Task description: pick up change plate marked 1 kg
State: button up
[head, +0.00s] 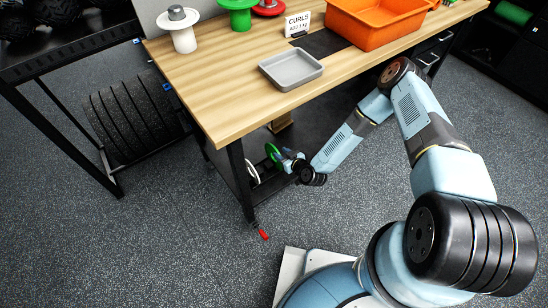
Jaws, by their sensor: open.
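A green disc-shaped plate (272,153) stands on edge in the space under the wooden table. A white plate (252,172) stands on edge to its left and nearer. No 1 kg marking is readable on either plate, so I cannot tell which one bears it. My gripper (284,156) is open, low under the table's front edge, close to the right of the green plate. The fingers are small and partly hidden, and I cannot tell whether they touch the plate or stand around it.
The wooden table (215,92) carries a grey tray (291,82), an orange crate (375,38), a "CURLS" sign (297,24) and white (182,36), green (238,18) and red (269,8) stands. A table leg (241,180) is left of the plates. Front floor is clear.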

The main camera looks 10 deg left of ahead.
aim_at(275, 150)
jog(key=shift+x, duration=2.95)
jog(key=shift+s+a, duration=0.1)
jog(key=shift+s, duration=0.1)
grip_shut()
jog(key=shift+r, duration=0.1)
